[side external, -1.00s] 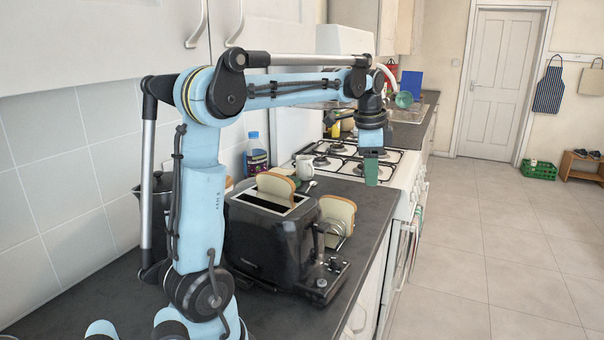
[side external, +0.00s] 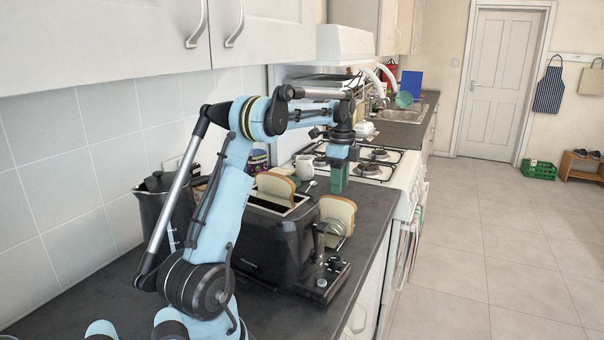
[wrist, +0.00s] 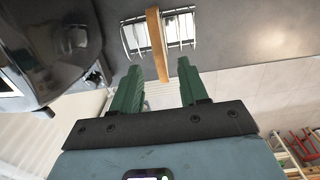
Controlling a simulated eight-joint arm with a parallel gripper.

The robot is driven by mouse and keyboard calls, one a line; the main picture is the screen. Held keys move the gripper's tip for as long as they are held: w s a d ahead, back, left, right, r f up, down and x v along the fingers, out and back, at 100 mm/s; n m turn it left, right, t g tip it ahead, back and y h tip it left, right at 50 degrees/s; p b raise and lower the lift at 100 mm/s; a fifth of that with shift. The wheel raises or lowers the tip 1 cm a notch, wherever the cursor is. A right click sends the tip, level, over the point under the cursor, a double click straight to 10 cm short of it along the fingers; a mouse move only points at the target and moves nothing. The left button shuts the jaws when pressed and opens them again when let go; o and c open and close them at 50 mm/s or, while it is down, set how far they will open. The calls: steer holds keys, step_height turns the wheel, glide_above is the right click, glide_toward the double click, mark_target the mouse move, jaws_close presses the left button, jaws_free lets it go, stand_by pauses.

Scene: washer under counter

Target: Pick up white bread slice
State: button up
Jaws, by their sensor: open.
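One bread slice (side external: 338,213), pale with a brown crust, stands upright in a wire rack (side external: 349,243) beside the toaster. In the wrist view this slice (wrist: 158,48) shows edge-on in the rack (wrist: 186,27), beyond the fingertips and roughly in line with the gap between them. Another pale slice (side external: 275,187) sticks up from a slot of the black toaster (side external: 272,237). My gripper (side external: 339,188) points down above the counter, near the rack slice and apart from it in the wrist view. Its green fingers (wrist: 160,68) are open with nothing held.
The toaster (wrist: 58,45) fills the upper left of the wrist view. A black kettle (side external: 162,220) stands at the left by the wall. A white mug (side external: 304,166) stands near the gas hob (side external: 370,160). The counter edge drops to open floor at the right.

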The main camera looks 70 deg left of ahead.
mark_target(338, 202)
steer(key=shift+s+f, duration=0.15)
steer(key=shift+f, duration=3.1)
jaws_close()
